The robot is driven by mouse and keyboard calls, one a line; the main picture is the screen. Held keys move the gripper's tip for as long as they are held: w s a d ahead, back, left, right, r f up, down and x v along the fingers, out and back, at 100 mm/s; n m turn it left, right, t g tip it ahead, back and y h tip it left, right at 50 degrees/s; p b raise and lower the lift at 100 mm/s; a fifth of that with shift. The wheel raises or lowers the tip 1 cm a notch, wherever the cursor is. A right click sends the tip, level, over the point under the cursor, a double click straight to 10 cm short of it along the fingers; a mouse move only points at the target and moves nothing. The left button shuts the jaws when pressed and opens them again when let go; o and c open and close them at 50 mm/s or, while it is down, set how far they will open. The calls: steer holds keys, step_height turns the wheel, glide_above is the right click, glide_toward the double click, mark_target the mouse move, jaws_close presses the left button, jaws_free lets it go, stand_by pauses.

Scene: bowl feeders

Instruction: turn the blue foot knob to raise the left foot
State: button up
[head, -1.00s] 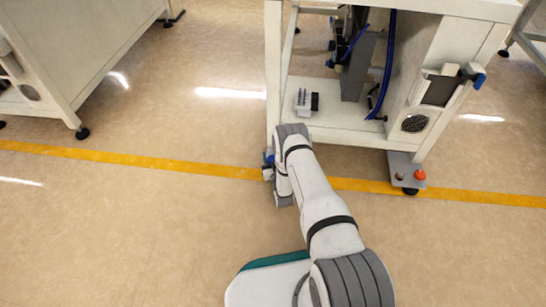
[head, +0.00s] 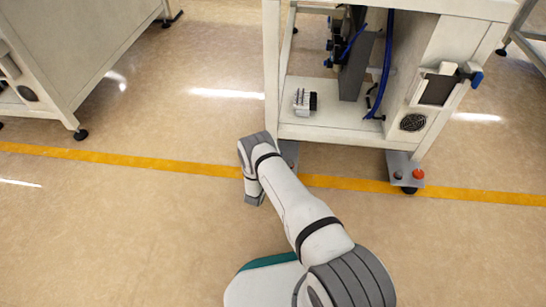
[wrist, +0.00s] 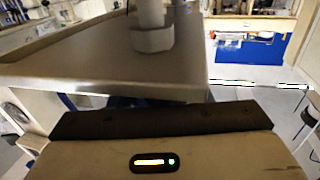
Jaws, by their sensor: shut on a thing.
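The left foot plate (head: 290,151) of the bowl feeder's frame shows only in part beside my arm in the head view. In the wrist view its grey plate (wrist: 90,70) spans the upper left, with a pale post and nut (wrist: 152,38) on it. A strip of the blue foot knob (wrist: 125,101) shows under the plate edge, just past my gripper (wrist: 150,119). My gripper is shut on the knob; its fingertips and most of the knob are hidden. In the head view my arm hides both gripper and knob.
The bowl feeder's white frame (head: 335,131) stands above, with a grey block (head: 304,101) on its shelf. The right foot plate (head: 408,158) carries an orange-red knob (head: 418,174). Another white machine (head: 70,55) stands at the left. The floor around the yellow line (head: 130,160) is clear.

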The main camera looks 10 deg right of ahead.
steer(key=shift+s+d+m+g+h, duration=0.1)
steer(key=shift+d+m+g+h, duration=0.1)
steer(key=shift+m+g+h, duration=1)
steer(key=shift+s+d+m+g+h, duration=0.1)
steer(key=shift+d+m+g+h, duration=0.1)
steer(key=shift+m+g+h, duration=0.95)
steer(key=shift+d+h, duration=0.1)
steer(key=shift+h, duration=0.15)
steer(key=o, duration=1)
steer(key=shift+a, duration=0.2)
steer(key=p+v, duration=0.2)
steer(key=v, duration=0.4)
steer(key=shift+s+a, duration=0.25)
steer(key=shift+a, duration=0.05)
steer(key=shift+s+a+f, duration=0.1)
steer(key=shift+s+a, duration=0.25)
